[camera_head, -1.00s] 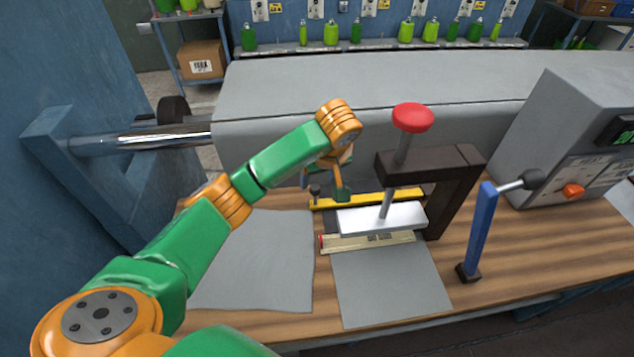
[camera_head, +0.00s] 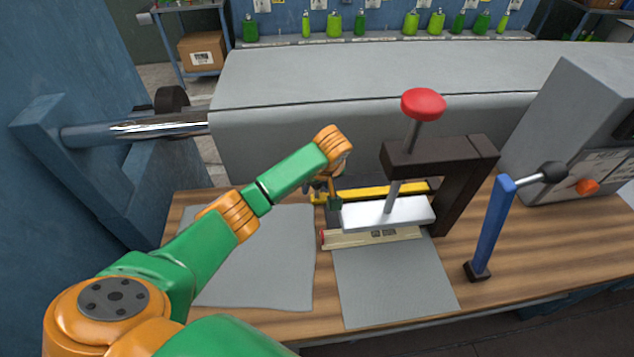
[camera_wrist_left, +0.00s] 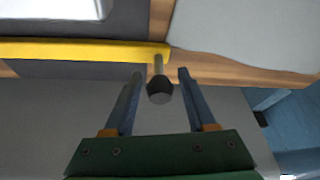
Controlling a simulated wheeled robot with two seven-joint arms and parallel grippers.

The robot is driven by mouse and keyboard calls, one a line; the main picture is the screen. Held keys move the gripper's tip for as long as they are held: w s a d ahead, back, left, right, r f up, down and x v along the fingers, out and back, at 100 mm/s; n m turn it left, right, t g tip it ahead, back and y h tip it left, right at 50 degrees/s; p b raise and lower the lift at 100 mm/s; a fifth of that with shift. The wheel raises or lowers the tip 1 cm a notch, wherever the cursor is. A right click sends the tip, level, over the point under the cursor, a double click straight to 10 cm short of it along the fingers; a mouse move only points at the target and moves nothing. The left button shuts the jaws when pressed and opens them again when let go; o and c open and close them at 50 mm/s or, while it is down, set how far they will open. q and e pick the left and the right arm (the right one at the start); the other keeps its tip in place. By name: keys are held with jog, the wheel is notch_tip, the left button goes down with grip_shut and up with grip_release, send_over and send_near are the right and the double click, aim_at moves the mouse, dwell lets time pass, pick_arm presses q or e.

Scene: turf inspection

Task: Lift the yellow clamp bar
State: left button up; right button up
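The yellow clamp bar (camera_head: 380,192) lies across the bench behind the silver press block (camera_head: 388,213). In the left wrist view the yellow bar (camera_wrist_left: 85,50) runs in from the left and ends near the middle. A short metal post with a black knob (camera_wrist_left: 160,88) stands at that end. My left gripper (camera_wrist_left: 160,74) is open, with one finger on each side of the knob and a gap on both sides. In the head view my left gripper (camera_head: 330,200) is partly hidden at the bar's left end. My right gripper is not in view.
The press has a red knob (camera_head: 423,104) and a dark frame (camera_head: 470,170) to the right of my left arm. A blue lever (camera_head: 492,230) stands farther right. A roll of grey turf backing (camera_head: 300,100) lies behind.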

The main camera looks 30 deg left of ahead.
pick_arm(q)
grip_shut()
dwell(1.2)
